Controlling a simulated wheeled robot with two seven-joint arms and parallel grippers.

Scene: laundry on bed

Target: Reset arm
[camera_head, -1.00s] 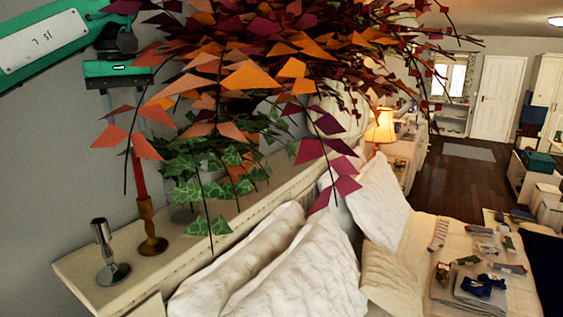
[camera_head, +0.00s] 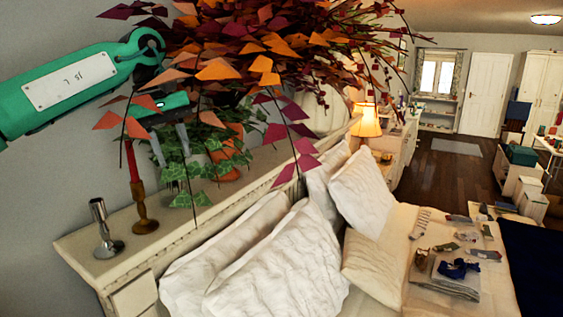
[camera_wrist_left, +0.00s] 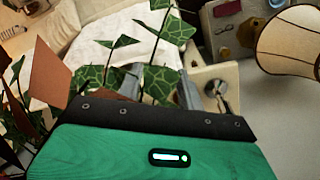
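My left arm comes in from the upper left in the head view. Its green gripper (camera_head: 171,148) points down among the hanging leaves above the headboard shelf. Two grey fingers stand apart, and I see no object held between them. In the left wrist view the finger tips (camera_wrist_left: 158,84) also stand apart, with green ivy leaves (camera_wrist_left: 155,48) in front of and around them. Whether the leaves touch the fingers I cannot tell. My right gripper is not in view.
A plant with orange and purple leaves (camera_head: 250,35) crowds the gripper. A red candle (camera_head: 132,160) in a brass holder and a silver candlestick (camera_head: 103,225) stand on the shelf (camera_head: 85,245). White pillows (camera_head: 275,265) lie below. Folded laundry (camera_head: 445,280) and small items lie on the bed.

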